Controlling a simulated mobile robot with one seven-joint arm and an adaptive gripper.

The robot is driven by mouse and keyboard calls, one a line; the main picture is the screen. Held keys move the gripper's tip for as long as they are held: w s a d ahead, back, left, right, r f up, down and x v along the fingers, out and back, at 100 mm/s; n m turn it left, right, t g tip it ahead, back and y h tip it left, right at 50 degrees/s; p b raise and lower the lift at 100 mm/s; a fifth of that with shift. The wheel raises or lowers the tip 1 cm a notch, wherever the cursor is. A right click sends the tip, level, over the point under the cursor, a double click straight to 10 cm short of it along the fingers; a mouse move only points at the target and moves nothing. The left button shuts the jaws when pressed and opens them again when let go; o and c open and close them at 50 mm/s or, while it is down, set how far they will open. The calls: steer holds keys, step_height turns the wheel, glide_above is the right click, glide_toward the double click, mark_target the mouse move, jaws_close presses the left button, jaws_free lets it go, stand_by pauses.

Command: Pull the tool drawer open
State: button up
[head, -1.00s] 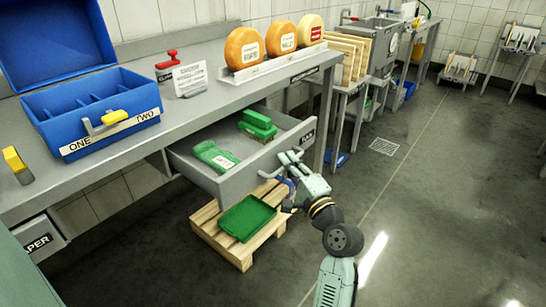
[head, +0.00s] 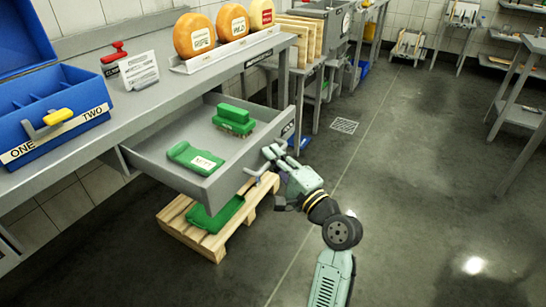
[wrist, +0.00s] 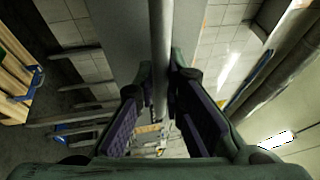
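The grey tool drawer (head: 222,181) stands well out from under the steel bench in the head view. A green brush (head: 234,121) and a flat green item with a white label (head: 192,158) lie inside it. My gripper (head: 275,157) is at the drawer's front, at its bar handle (head: 254,180). In the wrist view the handle (wrist: 160,40) runs between my two fingers (wrist: 160,85), with a fingertip close against each side. The gripper looks shut on it. Fingers and arm hide part of the handle in the head view.
The bench (head: 150,100) carries a blue compartment box (head: 60,130) and a rack (head: 225,54) of cheese wheels. Under the drawer stands a wooden pallet (head: 190,240) with a green tray (head: 212,217). The floor to the right is clear.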

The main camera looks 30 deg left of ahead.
steer(key=shift+o, duration=0.8)
steer(key=v, duration=1.2)
